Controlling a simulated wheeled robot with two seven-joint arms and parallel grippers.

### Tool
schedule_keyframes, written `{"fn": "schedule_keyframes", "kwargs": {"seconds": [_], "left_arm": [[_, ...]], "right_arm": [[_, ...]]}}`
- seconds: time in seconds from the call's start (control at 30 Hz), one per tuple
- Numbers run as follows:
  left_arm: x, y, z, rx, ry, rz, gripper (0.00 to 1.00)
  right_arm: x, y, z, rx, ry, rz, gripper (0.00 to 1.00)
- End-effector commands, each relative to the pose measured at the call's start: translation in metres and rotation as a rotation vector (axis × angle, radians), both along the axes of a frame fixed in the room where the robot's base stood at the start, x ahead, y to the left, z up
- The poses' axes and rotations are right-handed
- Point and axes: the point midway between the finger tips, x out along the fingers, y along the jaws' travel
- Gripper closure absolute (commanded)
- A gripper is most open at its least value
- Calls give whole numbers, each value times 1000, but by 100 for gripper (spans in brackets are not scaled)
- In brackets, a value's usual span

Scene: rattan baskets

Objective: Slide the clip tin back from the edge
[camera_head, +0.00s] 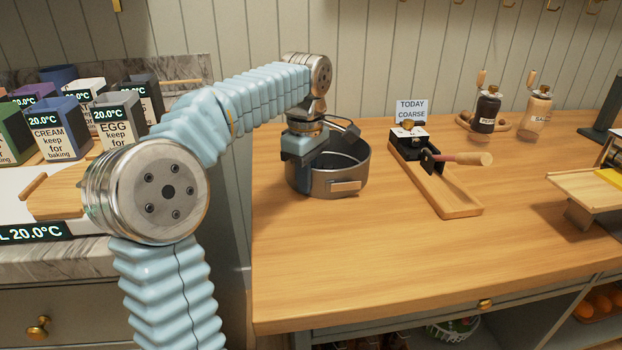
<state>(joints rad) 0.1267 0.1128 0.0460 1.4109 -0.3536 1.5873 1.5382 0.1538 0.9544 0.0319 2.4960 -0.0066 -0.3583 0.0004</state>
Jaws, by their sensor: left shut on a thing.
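The clip tin (359,176) is a round, open grey metal tin with a dark inside and a small pale label on its front. It stands upright on the wooden counter, near the counter's left edge. My left gripper (316,150) reaches in from the left and comes down over the tin's left rim. It is shut on the tin there; the fingertips are partly hidden. A dark metal piece, perhaps the clip, sticks up behind the gripper at the tin's back. My right gripper is not in view.
A wooden board (447,199) with a red-handled tool (455,158) lies right of the tin, with a "TODAY COARSE" card (411,108) behind. Pepper (486,110) and salt (536,113) mills stand at the back right. The front counter (370,265) is clear. Labelled bins (60,133) stand far left.

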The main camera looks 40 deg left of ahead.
Motion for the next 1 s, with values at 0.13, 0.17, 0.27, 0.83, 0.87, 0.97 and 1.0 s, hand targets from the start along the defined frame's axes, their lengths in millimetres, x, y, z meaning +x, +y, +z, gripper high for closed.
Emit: {"fn": "schedule_keyframes", "kwargs": {"seconds": [0.13, 0.17, 0.27, 0.83, 0.87, 0.97, 1.0], "left_arm": [[0, 2, 0, 0, 0, -1, 100], [-1, 2, 0, 0, 0, -2, 100], [-1, 2, 0, 0, 0, -2, 100], [0, 2, 0, 0, 0, -2, 63], [0, 2, 0, 0, 0, -2, 63], [0, 2, 1, 0, -1, -2, 63], [0, 2, 4, 0, -2, -3, 63]], "right_arm": [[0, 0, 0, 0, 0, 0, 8], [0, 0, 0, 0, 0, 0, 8], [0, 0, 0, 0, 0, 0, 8], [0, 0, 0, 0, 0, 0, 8], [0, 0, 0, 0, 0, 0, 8], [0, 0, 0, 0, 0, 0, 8], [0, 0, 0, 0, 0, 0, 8]]}}
